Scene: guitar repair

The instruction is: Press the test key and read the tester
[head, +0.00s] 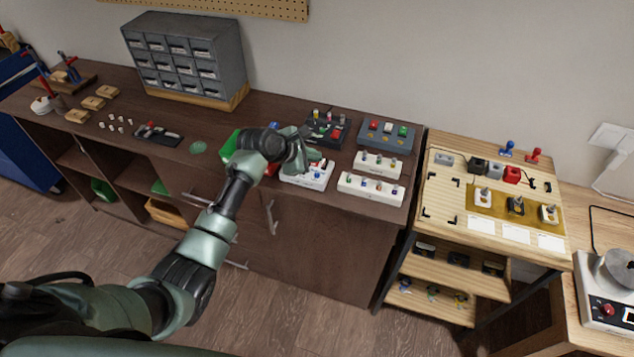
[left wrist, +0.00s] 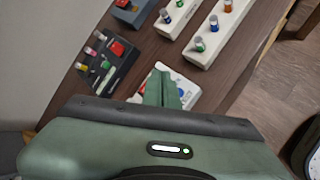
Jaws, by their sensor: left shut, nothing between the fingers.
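A white device (head: 303,181) with small coloured parts stands near the front edge of the dark bench, partly hidden by my left gripper. It looks like the tester, but its key and any readout cannot be made out. My right gripper is not in view.
Behind the device are a black tray (head: 340,141) of coloured parts and a blue-grey box (head: 372,141). Two white racks (head: 362,170) with small cylinders stand to the right. A green bin (head: 229,146) is left of the gripper. A light wooden table (head: 445,205) adjoins the bench.

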